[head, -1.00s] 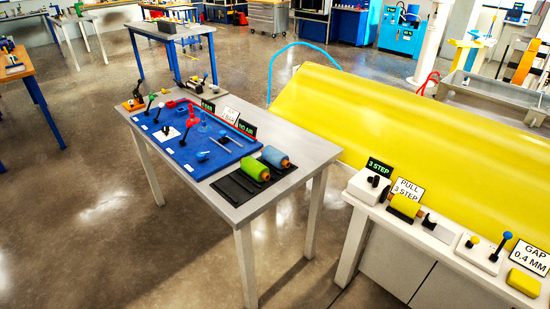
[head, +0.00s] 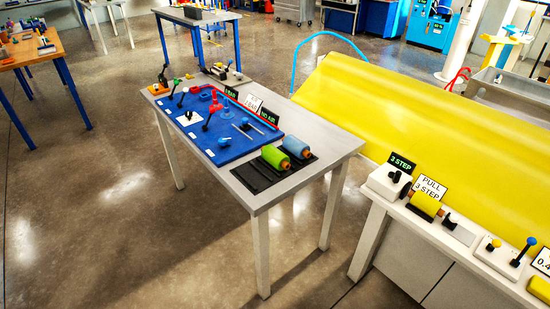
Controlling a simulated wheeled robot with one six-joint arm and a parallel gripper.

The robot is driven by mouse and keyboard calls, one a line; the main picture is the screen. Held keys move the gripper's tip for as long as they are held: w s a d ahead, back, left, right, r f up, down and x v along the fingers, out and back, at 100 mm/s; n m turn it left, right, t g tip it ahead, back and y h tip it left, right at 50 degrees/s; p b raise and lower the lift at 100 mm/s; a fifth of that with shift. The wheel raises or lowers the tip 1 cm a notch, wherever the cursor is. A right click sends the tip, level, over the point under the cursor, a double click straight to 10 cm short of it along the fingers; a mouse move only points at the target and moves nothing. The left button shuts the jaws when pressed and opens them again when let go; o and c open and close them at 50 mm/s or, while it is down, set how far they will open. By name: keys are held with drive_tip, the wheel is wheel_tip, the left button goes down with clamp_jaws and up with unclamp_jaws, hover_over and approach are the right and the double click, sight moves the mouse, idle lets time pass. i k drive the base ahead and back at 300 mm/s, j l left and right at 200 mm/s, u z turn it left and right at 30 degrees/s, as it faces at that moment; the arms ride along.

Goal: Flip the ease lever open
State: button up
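No label reading "ease" is legible, so I cannot tell which lever is the ease lever. Several small levers stand on a blue panel (head: 225,147) on the grey table. Two thin levers with small knobs stand near the panel's far left corner. On the white bench at right, a black lever (head: 406,190) is by the "3 STEP" sign, and a blue-knobbed lever (head: 525,248) stands further right. My gripper is not in view.
The grey table (head: 290,190) also carries a black rack (head: 250,175) with green and blue rollers. A large yellow sheet (head: 400,120) rises behind the white bench (head: 385,205). Open concrete floor (head: 100,220) lies left and in front. A wooden-topped table (head: 22,56) stands far left.

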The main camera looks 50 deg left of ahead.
sight(531, 242)
drive_tip(key=i+j, duration=0.1)
drive_tip(key=i, duration=1)
